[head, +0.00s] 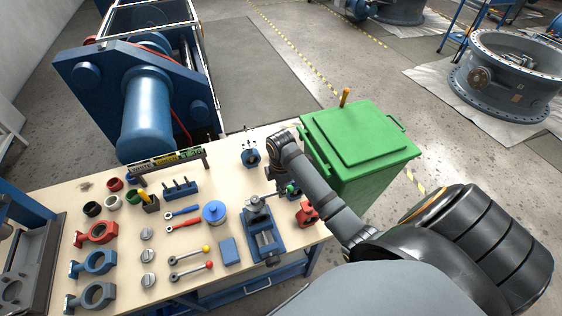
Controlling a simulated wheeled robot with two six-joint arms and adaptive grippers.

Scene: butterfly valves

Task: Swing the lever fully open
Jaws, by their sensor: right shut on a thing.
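A small grey valve (257,204) stands upright, clamped in a blue bench vise (264,240) at the right part of the workbench. My right arm comes in from the lower right and bends down at the wrist. My right gripper (278,187) is beside the valve's top, on its right side, shut on what looks like the valve's lever. The fingers and most of the lever are small and partly hidden by my forearm, so the lever's exact angle is hard to tell. My left gripper is out of view.
The wooden workbench (200,262) carries red and blue valve bodies, rings, loose levers and a blue-topped round part (214,212) left of the vise. A small blue valve (250,157) stands behind. A green bin (360,145) adjoins the bench's right edge.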

